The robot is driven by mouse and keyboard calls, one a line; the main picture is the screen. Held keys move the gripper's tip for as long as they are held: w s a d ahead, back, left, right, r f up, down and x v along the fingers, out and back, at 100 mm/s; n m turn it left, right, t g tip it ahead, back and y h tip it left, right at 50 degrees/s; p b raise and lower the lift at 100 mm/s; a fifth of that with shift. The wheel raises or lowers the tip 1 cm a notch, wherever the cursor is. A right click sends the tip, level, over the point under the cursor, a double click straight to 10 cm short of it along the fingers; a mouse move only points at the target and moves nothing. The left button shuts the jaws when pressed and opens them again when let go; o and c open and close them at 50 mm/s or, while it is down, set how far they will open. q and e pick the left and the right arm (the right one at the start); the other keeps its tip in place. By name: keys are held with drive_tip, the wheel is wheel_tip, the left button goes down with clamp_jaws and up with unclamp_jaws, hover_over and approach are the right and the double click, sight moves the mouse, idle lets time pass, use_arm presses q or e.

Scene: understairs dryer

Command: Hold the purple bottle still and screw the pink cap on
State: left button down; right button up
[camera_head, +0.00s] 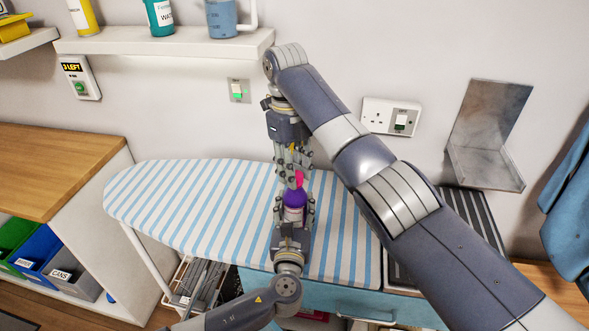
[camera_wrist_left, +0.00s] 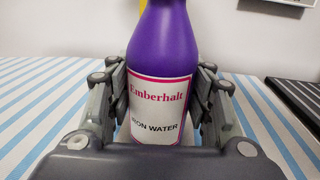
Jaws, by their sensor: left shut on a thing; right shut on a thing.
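The purple bottle (camera_head: 295,197) stands upright over the striped ironing board (camera_head: 170,196). My left gripper (camera_head: 294,212) is shut around its labelled lower body. In the left wrist view the bottle (camera_wrist_left: 163,50) shows a white label reading "Emberhalt Iron Water" between the fingers of my left gripper (camera_wrist_left: 160,105). The pink cap (camera_head: 299,179) is at the top of the bottle, below my right gripper (camera_head: 293,168), which comes down from above and is shut on it. The fingers partly hide the cap, so I cannot tell whether it sits on the neck. The bottle's top is outside the left wrist view.
A shelf (camera_head: 165,44) with a yellow bottle (camera_head: 83,17), a teal bottle (camera_head: 160,17) and a blue jug (camera_head: 222,17) is on the wall. A metal iron rest (camera_head: 486,135) is at right. The board's left part is clear.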

drive_tip(key=o, duration=0.7)
drive_tip(key=shift+c, duration=0.2)
drive_tip(key=shift+r, duration=2.25)
drive_tip(key=shift+c, duration=0.4)
